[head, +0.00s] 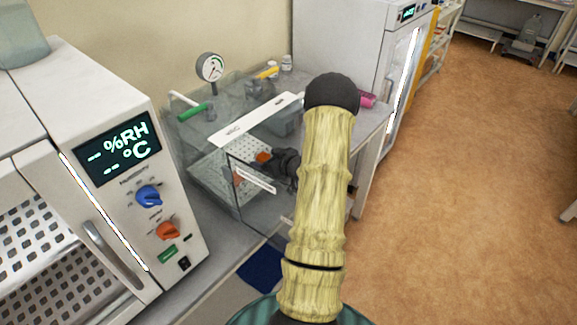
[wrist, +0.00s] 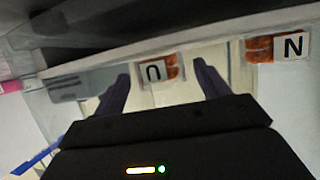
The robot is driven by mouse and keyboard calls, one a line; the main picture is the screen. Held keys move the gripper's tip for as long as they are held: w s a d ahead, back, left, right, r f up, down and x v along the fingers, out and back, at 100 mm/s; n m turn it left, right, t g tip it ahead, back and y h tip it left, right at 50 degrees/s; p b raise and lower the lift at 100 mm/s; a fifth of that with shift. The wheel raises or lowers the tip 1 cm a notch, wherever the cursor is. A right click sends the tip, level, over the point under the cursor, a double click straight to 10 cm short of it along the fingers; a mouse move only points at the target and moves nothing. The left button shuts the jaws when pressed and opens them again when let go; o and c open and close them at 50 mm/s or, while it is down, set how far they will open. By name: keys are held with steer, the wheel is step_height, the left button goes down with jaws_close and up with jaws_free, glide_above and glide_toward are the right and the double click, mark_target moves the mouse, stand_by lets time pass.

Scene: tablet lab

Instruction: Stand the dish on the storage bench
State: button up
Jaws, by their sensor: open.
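Two small orange items with white letter labels show in the wrist view. The one marked U (wrist: 152,70) lies between my gripper's spread fingers, and the one marked N (wrist: 279,47) is to the right, outside them. I cannot tell whether either is the dish. My gripper (wrist: 161,72) is open, with no visible contact on the U item. In the head view my gripper (head: 272,160) is at the front of a clear box (head: 200,135), beside an orange item (head: 263,157). My arm hides part of the box front.
A chamber with a %RH display (head: 118,143) stands close on the left. A pressure gauge (head: 210,67) rises behind the clear box. A perforated tray (head: 215,165) is inside it. A white cabinet (head: 345,40) stands behind. Open floor (head: 455,200) lies right.

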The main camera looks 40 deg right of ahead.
steer(key=b+v, duration=0.3)
steer(key=v, duration=1.2)
steer(key=shift+s+a, duration=0.1)
steer(key=shift+s, duration=0.05)
